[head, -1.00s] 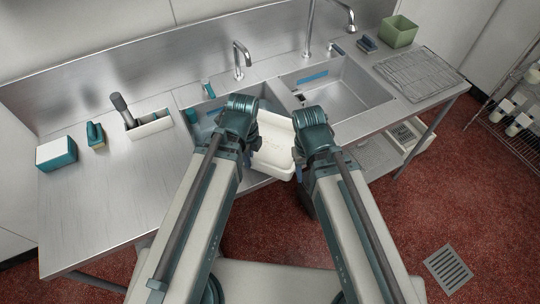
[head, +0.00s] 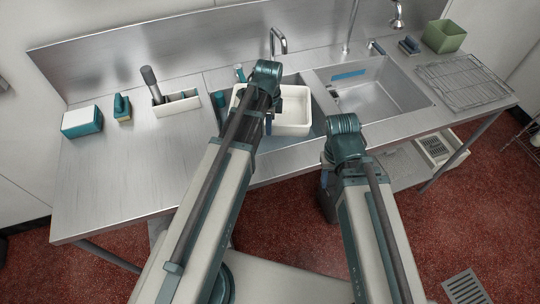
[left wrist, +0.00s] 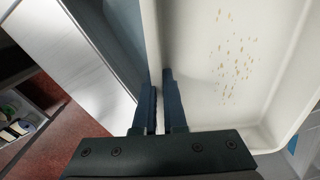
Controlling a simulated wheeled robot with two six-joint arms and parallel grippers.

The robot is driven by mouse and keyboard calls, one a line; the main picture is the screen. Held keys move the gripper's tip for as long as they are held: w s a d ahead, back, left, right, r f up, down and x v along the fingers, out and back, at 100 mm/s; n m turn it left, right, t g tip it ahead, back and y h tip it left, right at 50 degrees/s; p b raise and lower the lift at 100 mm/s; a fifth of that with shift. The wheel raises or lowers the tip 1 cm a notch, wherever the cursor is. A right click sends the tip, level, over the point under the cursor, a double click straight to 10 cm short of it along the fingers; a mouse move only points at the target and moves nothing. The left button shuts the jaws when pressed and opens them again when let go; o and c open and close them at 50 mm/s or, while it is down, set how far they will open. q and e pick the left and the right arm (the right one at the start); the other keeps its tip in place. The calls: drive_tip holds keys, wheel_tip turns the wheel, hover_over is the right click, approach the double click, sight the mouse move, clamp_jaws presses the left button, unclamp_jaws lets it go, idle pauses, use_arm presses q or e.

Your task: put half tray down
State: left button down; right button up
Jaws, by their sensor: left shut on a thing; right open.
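The half tray (head: 292,122) is a white, shallow, rectangular tray. In the head view it lies roughly level within the outline of the left sink basin (head: 314,112); I cannot tell whether it rests on the bottom. My left gripper (head: 268,124) is shut on the tray's near wall. In the left wrist view the fingers (left wrist: 160,88) pinch the wall of the tray (left wrist: 195,50), and small tan crumbs (left wrist: 235,65) lie on its floor. My right gripper (head: 326,188) is open and empty, apart from the tray, in front of the counter edge.
The right sink basin (head: 385,98) holds a blue strip. A wire rack (head: 465,84) and a green bin (head: 444,36) stand at the right. A white caddy (head: 176,103), a brush (head: 122,108) and a teal box (head: 82,122) are at the left. The left counter front is clear.

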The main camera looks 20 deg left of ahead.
use_arm(q)
wheel_tip(320, 180, down, 16)
drive_tip(key=b, duration=1.5)
drive_tip(key=shift+f, duration=0.15)
drive_tip(key=c, duration=1.4)
unclamp_jaws()
drive_tip(key=shift+f, duration=0.1)
drive_tip(key=shift+c, duration=0.2)
drive_tip(key=o, duration=0.5)
drive_tip(key=shift+c, duration=0.2)
wheel_tip(320, 180, up, 12)
drive_tip(key=p, duration=1.2)
drive_tip(key=shift+r, duration=0.25)
